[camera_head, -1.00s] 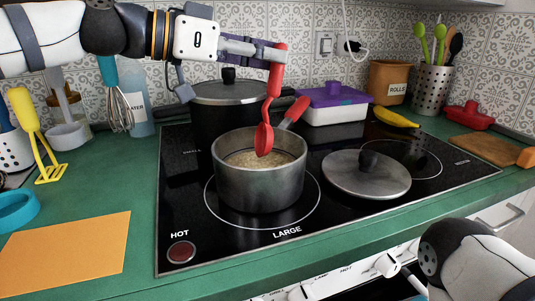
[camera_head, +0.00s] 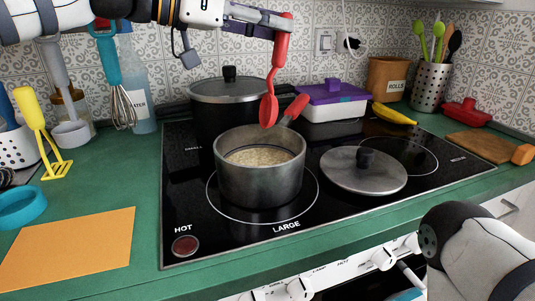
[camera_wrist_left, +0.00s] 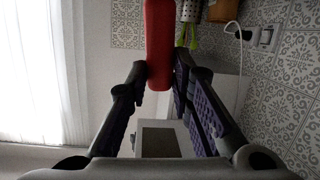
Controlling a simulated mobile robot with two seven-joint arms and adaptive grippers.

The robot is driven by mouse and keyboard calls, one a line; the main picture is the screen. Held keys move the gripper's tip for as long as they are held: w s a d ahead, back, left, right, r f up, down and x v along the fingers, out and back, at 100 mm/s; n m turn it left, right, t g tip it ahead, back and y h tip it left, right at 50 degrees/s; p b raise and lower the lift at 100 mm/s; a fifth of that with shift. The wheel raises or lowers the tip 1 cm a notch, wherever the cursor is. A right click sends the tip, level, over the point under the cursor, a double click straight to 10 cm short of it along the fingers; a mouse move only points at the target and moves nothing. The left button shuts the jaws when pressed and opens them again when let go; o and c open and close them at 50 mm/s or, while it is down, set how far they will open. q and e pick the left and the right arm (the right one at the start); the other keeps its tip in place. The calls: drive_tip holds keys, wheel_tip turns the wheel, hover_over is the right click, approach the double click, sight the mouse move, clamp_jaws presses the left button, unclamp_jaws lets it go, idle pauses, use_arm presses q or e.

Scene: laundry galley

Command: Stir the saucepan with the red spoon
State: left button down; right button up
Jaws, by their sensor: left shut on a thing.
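The red spoon (camera_head: 269,110) hangs bowl-down from my left gripper (camera_head: 284,24). The gripper is shut on its handle, which also shows as a red bar between the fingers in the left wrist view (camera_wrist_left: 159,45). The grey saucepan (camera_head: 259,187) stands on the front burner marked LARGE, with pale grainy contents (camera_head: 258,157) inside. Its red handle points back and to the right. The spoon's bowl shows just above the pan's far rim and looks clear of the contents. My right gripper is out of view; only part of my right arm shows at lower right.
A lidded black pot (camera_head: 229,90) stands behind the saucepan. A loose lid (camera_head: 363,174) lies on the hob to its right. A purple-lidded box (camera_head: 333,101) and a yellow banana (camera_head: 394,114) are farther back. A whisk (camera_head: 122,105) hangs at left.

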use_arm(q)
wheel_tip(320, 180, up, 5)
drive_tip(key=shift+r+p, duration=0.1)
drive_tip(key=shift+p, duration=0.5)
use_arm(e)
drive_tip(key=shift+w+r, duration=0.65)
